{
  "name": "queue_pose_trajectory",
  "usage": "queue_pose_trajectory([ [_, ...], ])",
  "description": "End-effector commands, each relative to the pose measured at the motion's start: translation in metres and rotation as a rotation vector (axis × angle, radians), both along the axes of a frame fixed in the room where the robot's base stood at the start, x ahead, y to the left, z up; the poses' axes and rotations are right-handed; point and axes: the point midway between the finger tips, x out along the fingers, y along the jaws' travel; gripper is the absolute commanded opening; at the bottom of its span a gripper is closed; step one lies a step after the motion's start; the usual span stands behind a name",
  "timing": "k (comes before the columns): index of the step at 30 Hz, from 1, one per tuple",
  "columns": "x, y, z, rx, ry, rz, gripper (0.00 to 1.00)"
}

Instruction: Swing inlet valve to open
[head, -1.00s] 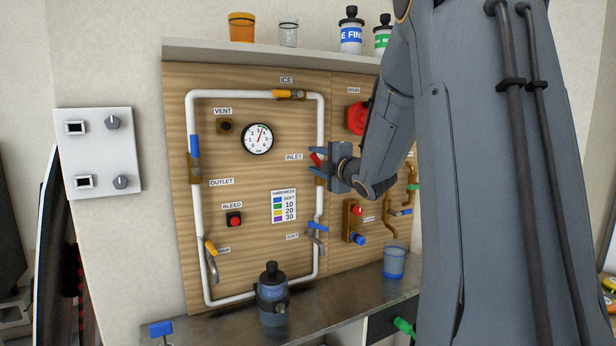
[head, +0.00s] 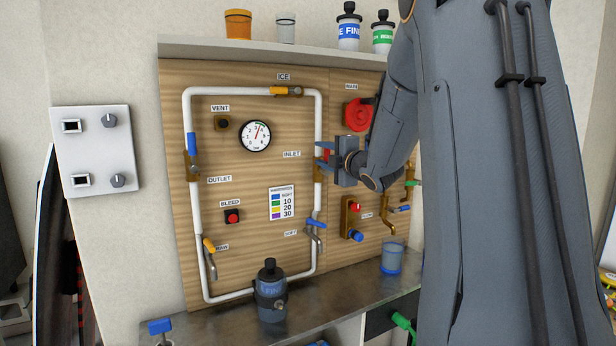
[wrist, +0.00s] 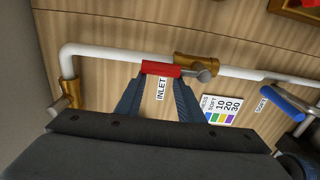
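The inlet valve has a red handle (wrist: 162,68) on a brass body (wrist: 195,70) set in the white pipe. In the wrist view the handle lies along the pipe, beside the INLET label (wrist: 161,88). My gripper (wrist: 160,82) is open, with one fingertip near each end of the handle. I cannot tell whether either fingertip touches it. In the head view my gripper (head: 325,160) is in front of the right pipe run, and a bit of the red handle (head: 326,155) shows between the fingers. The gripper hides most of the valve there.
The soft valve's blue handle (head: 316,223) is below. A red main knob (head: 358,115) is at upper right. A dark bottle (head: 270,292) and a blue cup (head: 391,258) stand on the counter. The board left of my gripper is clear around the gauge (head: 255,136).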

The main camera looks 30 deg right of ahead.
Motion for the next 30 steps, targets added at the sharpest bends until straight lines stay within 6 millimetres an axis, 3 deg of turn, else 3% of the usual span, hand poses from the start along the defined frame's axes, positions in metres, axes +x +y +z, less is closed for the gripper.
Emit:
queue_pose_trajectory([
  [5, -0.004, 0.0, 0.001, 0.0, -0.001, 0.001, 0.34],
  [24, -0.062, -0.003, 0.001, -0.001, -0.002, -0.001, 0.34],
  [30, -0.071, -0.003, 0.0, -0.001, -0.002, 0.0, 0.34],
])
